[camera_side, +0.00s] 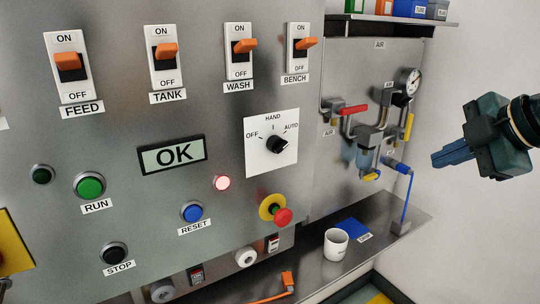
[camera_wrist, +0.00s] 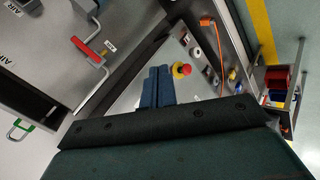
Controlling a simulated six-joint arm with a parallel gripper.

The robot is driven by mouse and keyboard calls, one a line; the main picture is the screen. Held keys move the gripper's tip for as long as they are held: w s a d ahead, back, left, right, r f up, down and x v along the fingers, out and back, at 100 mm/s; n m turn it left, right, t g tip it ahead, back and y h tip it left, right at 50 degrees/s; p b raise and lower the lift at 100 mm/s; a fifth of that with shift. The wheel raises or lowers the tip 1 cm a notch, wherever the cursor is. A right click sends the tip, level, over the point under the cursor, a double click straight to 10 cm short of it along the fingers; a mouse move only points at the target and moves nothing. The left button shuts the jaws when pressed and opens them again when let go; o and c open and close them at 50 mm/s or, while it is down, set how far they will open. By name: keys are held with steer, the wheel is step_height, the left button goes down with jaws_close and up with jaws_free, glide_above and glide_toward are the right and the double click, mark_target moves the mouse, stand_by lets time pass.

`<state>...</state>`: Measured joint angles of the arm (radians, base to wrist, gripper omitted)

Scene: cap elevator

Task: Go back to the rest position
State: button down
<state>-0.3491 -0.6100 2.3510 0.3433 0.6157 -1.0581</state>
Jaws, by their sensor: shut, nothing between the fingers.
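My gripper (camera_side: 436,161) is at the right of the side view, in free air to the right of the air fittings and clear of the panel. Its blue fingers are together and hold nothing. In the wrist view the shut fingers (camera_wrist: 157,88) point away over the panel. My gripper touches nothing in either view.
The panel has switches, a display (camera_side: 172,154) reading OK, a selector knob (camera_side: 278,144) and a red emergency button (camera_side: 283,216). A white mug (camera_side: 335,245) stands on the shelf below.

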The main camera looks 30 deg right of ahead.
steer(key=s+d+f+m+g, duration=0.1)
steer(key=s+f+m+g, duration=0.2)
steer(key=s+f+m, duration=0.4)
steer(key=shift+s+d+m+g, duration=0.3)
steer(key=shift+s+m, duration=0.6)
steer(key=shift+m, duration=1.9)
